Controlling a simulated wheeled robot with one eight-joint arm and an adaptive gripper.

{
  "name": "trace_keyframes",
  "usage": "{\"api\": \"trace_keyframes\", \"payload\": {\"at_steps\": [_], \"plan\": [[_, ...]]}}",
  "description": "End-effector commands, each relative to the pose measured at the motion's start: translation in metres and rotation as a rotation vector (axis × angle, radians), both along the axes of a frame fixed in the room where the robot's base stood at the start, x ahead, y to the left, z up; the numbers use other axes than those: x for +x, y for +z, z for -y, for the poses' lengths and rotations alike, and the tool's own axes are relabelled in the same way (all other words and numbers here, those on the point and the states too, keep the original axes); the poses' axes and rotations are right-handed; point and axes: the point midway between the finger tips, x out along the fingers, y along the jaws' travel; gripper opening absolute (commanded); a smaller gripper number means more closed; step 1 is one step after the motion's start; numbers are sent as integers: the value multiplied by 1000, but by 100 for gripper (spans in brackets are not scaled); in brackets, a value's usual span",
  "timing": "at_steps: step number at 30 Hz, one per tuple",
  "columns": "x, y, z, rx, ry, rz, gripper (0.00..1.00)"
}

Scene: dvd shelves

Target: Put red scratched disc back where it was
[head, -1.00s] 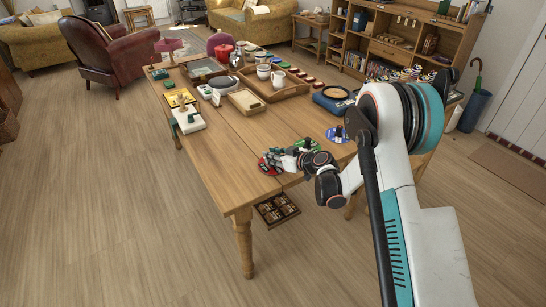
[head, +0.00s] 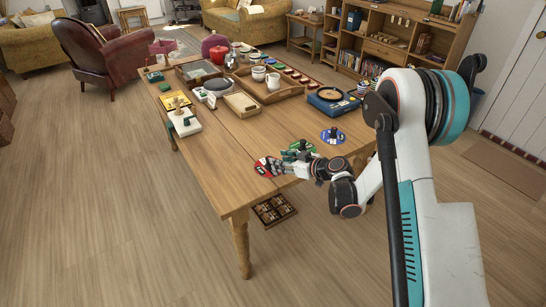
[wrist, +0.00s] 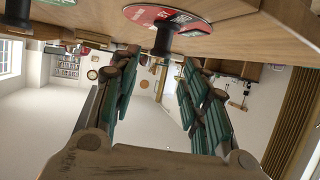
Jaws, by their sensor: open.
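The red disc (head: 264,167) lies near the front edge of the wooden table, with a dark upright knob on it. In the wrist view the disc (wrist: 150,14) shows at the top, red and white with its black knob (wrist: 163,40). My gripper (head: 281,168) is just right of the disc, low at the table. Its green-padded fingers (wrist: 160,68) are apart, and the knob appears between or just beyond their tips. Nothing is visibly held. Scratches on the disc are too small to make out.
A green disc (head: 299,146) and a blue disc (head: 332,135) lie behind my gripper. A turntable (head: 333,99) stands farther back, near a tray (head: 285,92) with mugs. A dark compartmented box (head: 274,209) is below the table. The table's left front is clear.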

Motion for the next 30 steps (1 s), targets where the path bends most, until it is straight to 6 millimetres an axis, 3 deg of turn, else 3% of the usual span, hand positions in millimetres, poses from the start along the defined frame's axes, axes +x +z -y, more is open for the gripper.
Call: {"api": "trace_keyframes", "payload": {"at_steps": [7, 18, 23, 30], "plan": [[-23, 15, 26, 0, -1, 0, 41], [-29, 24, 33, -4, -4, -10, 41], [-36, 55, 37, -22, -33, -63, 41], [-65, 118, 51, -66, -116, -182, 41]]}}
